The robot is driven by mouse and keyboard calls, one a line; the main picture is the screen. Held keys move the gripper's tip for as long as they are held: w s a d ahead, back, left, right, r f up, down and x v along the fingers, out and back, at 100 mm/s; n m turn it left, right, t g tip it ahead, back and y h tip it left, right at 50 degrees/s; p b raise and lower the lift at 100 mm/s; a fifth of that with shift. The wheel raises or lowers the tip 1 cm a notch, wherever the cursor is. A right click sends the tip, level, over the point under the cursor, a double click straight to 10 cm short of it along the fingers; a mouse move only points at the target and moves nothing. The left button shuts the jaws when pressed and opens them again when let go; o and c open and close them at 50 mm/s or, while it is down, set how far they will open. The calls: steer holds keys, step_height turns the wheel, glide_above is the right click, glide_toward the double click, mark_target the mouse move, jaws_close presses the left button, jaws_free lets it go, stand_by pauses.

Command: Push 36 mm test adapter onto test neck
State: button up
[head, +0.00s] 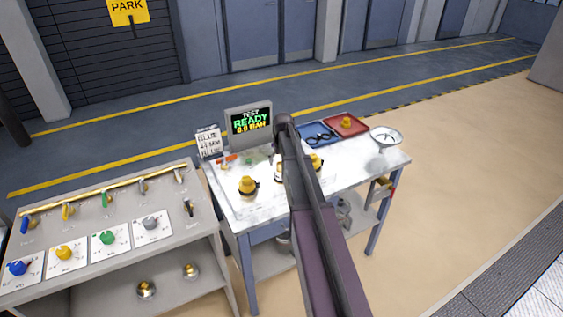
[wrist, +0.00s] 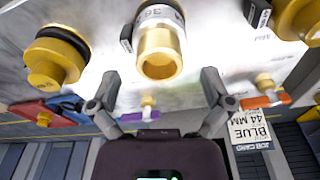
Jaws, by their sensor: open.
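A brass cylinder with an open end and a white band marked "36" (wrist: 160,50) stands on the white tabletop in the wrist view. I cannot tell whether it is the adapter alone or sits on the test neck. My gripper (wrist: 160,78) is open, its fingers apart on either side of the near edge of this cylinder, with no clear contact. In the head view my arm hides the gripper and most of the cylinder. A yellow fitting with a black ring (head: 247,186) stands left of my arm; another yellow fitting (head: 315,162) shows just right of it.
A card (wrist: 249,130) reads "BLUE 44 MM". Blue (head: 318,138) and red (head: 345,125) trays and a pale bowl (head: 386,136) stand at right. A valve panel (head: 120,225) stands left.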

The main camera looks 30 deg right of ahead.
mark_target(281, 163)
steer(key=shift+r+p, duration=3.45)
steer(key=shift+r, duration=0.25)
steer(key=s+a+f+n+b, duration=0.1)
steer(key=s+a+f+b, duration=0.1)
steer(key=s+a, duration=0.9)
steer(key=s+a+f+g+b, duration=0.1)
steer(key=s+a+f+b, duration=0.1)
steer(key=s+a, duration=1)
steer(key=s, duration=0.3)
steer(key=shift+a+f+n+b, duration=0.25)
steer(key=shift+f+n+b, duration=0.1)
steer(key=shift+f+n, duration=0.05)
steer(key=shift+w, duration=0.1)
